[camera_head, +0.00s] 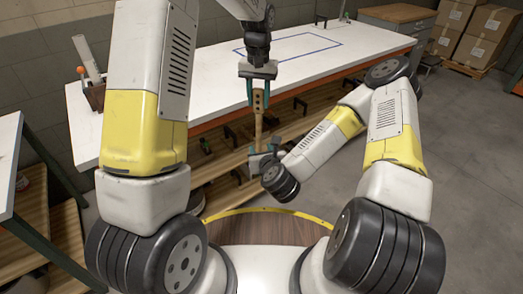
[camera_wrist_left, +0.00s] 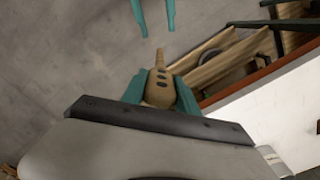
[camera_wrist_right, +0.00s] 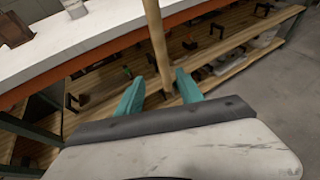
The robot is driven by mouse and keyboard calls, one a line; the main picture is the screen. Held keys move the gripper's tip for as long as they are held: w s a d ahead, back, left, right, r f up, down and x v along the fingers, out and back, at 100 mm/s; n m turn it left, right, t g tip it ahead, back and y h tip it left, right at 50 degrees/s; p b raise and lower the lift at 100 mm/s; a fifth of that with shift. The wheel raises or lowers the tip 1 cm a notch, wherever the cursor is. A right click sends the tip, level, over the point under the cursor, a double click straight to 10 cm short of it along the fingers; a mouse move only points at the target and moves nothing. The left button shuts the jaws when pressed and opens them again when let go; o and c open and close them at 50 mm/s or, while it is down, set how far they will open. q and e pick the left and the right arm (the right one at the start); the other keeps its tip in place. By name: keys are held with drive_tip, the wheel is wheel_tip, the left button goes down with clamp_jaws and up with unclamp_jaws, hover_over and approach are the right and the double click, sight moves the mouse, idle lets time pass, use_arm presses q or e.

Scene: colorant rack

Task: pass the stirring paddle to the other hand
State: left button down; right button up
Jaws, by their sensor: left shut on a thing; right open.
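The stirring paddle (camera_head: 259,122) is pale wood and hangs roughly upright in front of the long white table. My left gripper (camera_head: 258,93) is shut on its upper, wider part, which sits between the teal fingers in the left wrist view (camera_wrist_left: 159,88). My right gripper (camera_head: 263,150) is below, at the paddle's lower end. In the right wrist view the paddle's thin shaft (camera_wrist_right: 156,45) runs down between my right gripper's fingers (camera_wrist_right: 160,92), with gaps on both sides. In the left wrist view the right fingers (camera_wrist_left: 154,12) stand apart beyond the paddle's far end.
The long white table (camera_head: 210,75) has a blue outlined rectangle on top and wooden shelves (camera_head: 225,170) with black brackets below. A wooden holder (camera_head: 95,92) stands on its left end. Cardboard boxes (camera_head: 470,30) are stacked at the back right. The grey floor (camera_head: 470,150) at right is clear.

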drive_tip(key=x, duration=1.2)
drive_tip(key=shift+d, duration=0.15)
drive_tip(key=shift+c, duration=0.2)
use_arm(q)
drive_tip(key=shift+d, duration=0.1)
use_arm(e)
clamp_jaws()
use_arm(q)
drive_tip(key=c, duration=0.9)
unclamp_jaws()
drive_tip(key=shift+o, duration=0.2)
